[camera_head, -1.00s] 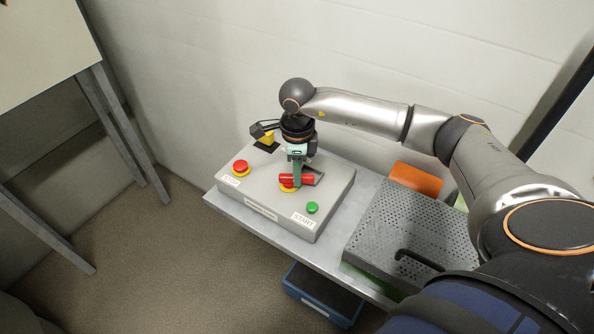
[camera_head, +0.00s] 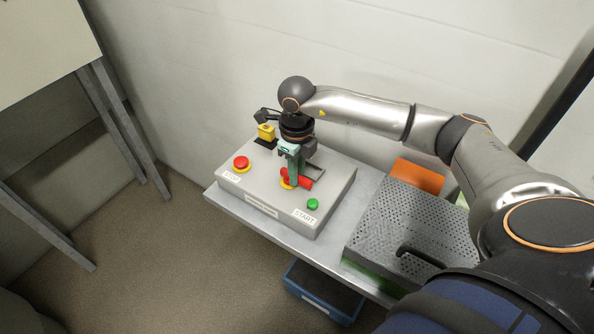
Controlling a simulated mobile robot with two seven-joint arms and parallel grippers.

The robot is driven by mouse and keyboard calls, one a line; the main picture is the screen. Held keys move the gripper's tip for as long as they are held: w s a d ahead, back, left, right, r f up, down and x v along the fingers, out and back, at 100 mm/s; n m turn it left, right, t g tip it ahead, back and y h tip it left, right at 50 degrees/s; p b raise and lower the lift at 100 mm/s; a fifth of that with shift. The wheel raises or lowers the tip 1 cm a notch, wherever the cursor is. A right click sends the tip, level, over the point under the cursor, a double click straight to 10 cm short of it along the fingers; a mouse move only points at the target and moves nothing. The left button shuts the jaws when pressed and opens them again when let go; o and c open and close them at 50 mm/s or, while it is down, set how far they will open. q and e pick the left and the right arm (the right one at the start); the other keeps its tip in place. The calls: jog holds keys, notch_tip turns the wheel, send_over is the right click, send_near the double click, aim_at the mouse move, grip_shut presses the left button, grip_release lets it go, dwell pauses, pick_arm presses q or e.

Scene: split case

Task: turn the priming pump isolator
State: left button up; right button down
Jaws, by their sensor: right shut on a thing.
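The isolator is a red handle (camera_head: 303,183) on a yellow round base (camera_head: 287,184), on top of a grey control box (camera_head: 250,195). The handle lies at a slant, from upper left to lower right. My right gripper (camera_head: 291,178) comes down from above and is shut on the red handle. The gripper hides part of the handle and base. My left gripper is not in view.
On the box are a red STOP button (camera_head: 241,162) at left, a green START button (camera_head: 313,204) at right and a yellow part (camera_head: 266,132) behind. A perforated metal cover (camera_head: 405,230) and orange block (camera_head: 418,177) stand right. A blue crate (camera_head: 322,291) sits below.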

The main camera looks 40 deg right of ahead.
dwell(0.3)
jog(key=c, duration=0.8)
grip_release()
jog(key=shift+r, duration=0.1)
notch_tip(320, 180, up, 12)
jog(key=b, duration=0.1)
jog(key=shift+r, duration=0.2)
